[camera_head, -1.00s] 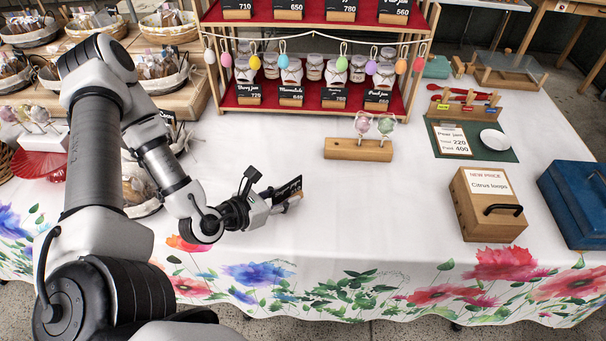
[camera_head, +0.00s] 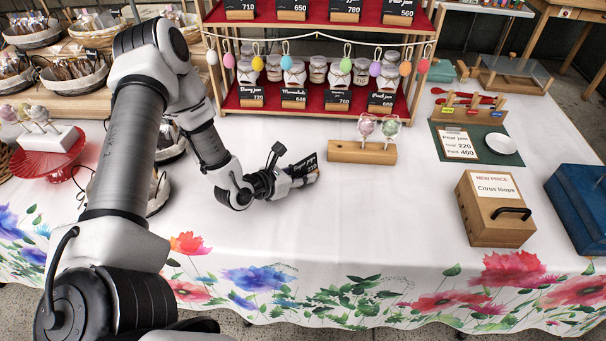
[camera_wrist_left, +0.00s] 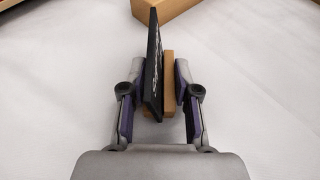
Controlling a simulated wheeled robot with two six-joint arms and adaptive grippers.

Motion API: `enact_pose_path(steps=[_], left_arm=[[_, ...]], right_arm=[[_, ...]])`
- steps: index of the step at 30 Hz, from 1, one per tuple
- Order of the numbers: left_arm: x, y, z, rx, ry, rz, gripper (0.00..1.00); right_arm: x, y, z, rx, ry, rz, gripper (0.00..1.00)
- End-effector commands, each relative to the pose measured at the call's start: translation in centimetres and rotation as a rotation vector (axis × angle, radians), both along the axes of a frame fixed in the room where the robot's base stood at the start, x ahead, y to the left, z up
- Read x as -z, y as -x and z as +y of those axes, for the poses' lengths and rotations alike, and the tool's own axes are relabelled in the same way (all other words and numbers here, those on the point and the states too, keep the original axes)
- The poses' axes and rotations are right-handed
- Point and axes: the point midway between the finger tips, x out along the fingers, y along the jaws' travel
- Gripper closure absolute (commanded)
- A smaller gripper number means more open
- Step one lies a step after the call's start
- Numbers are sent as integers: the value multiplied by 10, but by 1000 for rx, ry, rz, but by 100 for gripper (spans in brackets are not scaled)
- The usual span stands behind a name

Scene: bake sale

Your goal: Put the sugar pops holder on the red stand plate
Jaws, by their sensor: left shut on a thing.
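My left gripper (camera_head: 298,178) is shut on a small black sign (camera_head: 303,167) with a wooden base. The left wrist view shows the sign (camera_wrist_left: 154,65) and its wooden base (camera_wrist_left: 169,85) between the fingers. Its lettering is too small to read for certain. The red stand plate (camera_head: 37,172) is at the far left, with a white block (camera_head: 52,139) holding several pops on it. A wooden holder (camera_head: 345,153) with two pops, one pink and one pale green, stands on the table right of my gripper. My right gripper is not in view.
The red shelf (camera_head: 345,103) with jars and price signs stands behind. A wooden box (camera_head: 493,222) labelled Citrus loops, a blue box (camera_head: 580,205) and a green mat (camera_head: 480,157) are at the right. The white tablecloth in front of the wooden holder is clear.

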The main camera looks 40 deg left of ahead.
Motion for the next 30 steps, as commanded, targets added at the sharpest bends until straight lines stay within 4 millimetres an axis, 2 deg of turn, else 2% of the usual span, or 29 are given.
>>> enact_pose_path(steps=[4, 5, 6, 7, 15, 18, 23, 30], left_arm=[[5, 0, 0, 0, 0, 0, 100], [4, 0, 0, 0, 0, 0, 66], [3, 0, 0, 0, 0, 0, 52], [3, 0, 0, 0, 0, 0, 45], [2, 0, 0, 0, 0, 0, 45], [-4, 1, 0, 0, 1, 0, 45], [-14, 24, 7, -8, 7, 1, 45], [-39, 74, 19, -9, 8, 1, 45]], right_arm=[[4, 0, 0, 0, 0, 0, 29], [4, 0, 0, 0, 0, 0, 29], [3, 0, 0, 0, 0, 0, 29], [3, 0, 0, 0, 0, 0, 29], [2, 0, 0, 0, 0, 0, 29], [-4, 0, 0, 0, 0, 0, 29], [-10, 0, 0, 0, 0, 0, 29], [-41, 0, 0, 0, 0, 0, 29]])
